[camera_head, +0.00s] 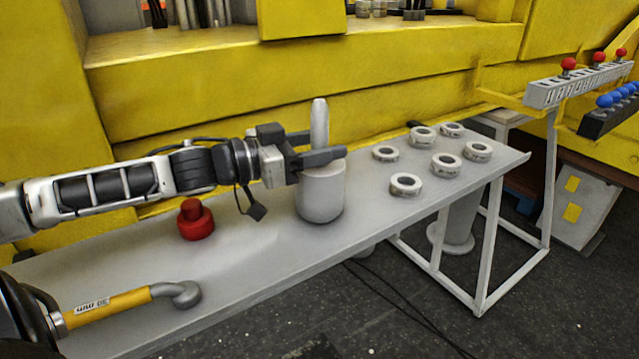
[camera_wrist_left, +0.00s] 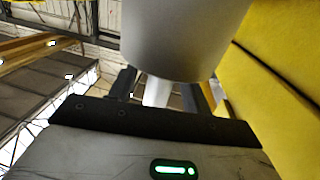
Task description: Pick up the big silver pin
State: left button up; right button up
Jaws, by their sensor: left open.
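The big silver pin (camera_head: 320,195) stands upright on the grey table, with a wide cylinder below and a narrow rounded stem on top. My left gripper (camera_head: 322,146) reaches in from the left at stem height, just above the wide part. Its jaws are open, with one finger on each side of the stem. In the left wrist view the pin's wide body (camera_wrist_left: 185,35) fills the top, and its pale stem (camera_wrist_left: 157,92) shows between the two dark fingers (camera_wrist_left: 162,93). Whether a finger touches the stem is hard to tell. My right gripper is not in view.
The grey table (camera_head: 245,265) holds a red knobbed part (camera_head: 195,220), a yellow-handled tool (camera_head: 115,303) and several silver rings (camera_head: 405,185) to the pin's right. A yellow machine wall (camera_head: 200,95) stands close behind. A rack with red knobs (camera_head: 575,82) is at right.

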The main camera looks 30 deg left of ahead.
pick_arm(q)
grip_shut()
dwell(1.2)
jog(key=shift+r, duration=0.2)
